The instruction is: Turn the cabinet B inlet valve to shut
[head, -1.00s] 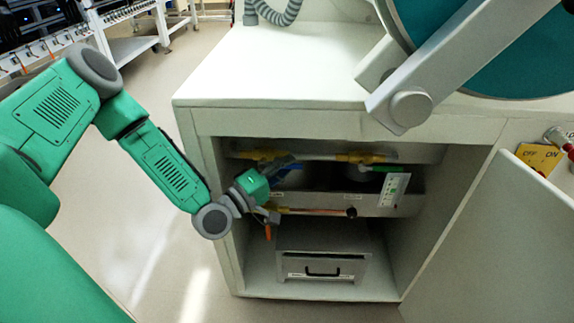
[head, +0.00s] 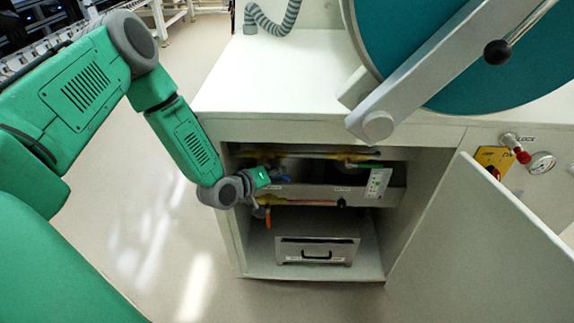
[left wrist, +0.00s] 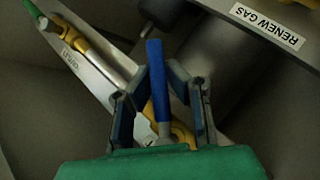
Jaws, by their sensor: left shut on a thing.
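A blue lever handle (left wrist: 156,80) stands up between the fingers of my left gripper (left wrist: 160,95) in the left wrist view. Its yellow valve body (left wrist: 182,134) is partly hidden behind the fingers and palm. The lever lies at an angle to the metal rail. My left gripper (head: 263,178) is inside the open cabinet, at the left end of the shelf, and is shut on the blue lever. Another yellow valve (left wrist: 92,38), near an OUTLET label, has a green handle (left wrist: 32,8). I cannot read which cabinet this is. My right gripper is not in view.
A metal drawer box (head: 317,250) sits below the rail. A white labelled card (head: 378,182) hangs right of it. The open cabinet door (head: 480,245) stands at the right. A large teal disc (head: 440,50) with a grey bar overhangs the white countertop (head: 265,75).

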